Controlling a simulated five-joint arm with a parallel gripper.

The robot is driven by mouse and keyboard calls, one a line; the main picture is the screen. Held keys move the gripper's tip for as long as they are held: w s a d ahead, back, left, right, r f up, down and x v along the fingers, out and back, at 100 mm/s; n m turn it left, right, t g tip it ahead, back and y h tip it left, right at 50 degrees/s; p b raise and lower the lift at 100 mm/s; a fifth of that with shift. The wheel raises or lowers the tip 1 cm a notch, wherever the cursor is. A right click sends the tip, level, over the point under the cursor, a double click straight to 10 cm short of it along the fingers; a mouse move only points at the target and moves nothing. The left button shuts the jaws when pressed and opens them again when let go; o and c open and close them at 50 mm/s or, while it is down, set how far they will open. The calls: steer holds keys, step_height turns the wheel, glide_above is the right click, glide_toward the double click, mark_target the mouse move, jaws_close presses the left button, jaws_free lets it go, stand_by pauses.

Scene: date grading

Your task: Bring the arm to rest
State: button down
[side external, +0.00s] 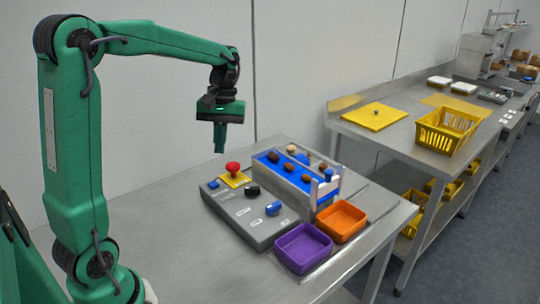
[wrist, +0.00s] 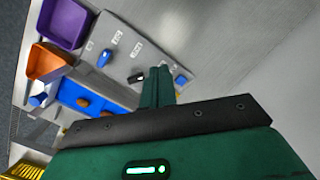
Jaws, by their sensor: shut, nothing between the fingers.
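A grey control panel (side external: 242,222) with a red button (side external: 232,168) stands by a small blue belt (side external: 290,172) carrying brown dates. A purple bin (side external: 302,249) and an orange bin (side external: 341,221) sit in front. The table's left part is clear.

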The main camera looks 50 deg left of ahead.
steer(key=s+d+r+m+t, duration=0.1)
steer(key=s+d+m+t, duration=0.6)
steer(key=s+d+m, duration=0.3)
steer(key=shift+s+d+r+t+y, duration=0.3)
steer(key=shift+s+d+r+y, duration=0.1)
steer(key=shift+s+d, duration=0.95)
steer(key=shift+s+a, duration=0.15)
steer(key=shift+a, duration=0.05)
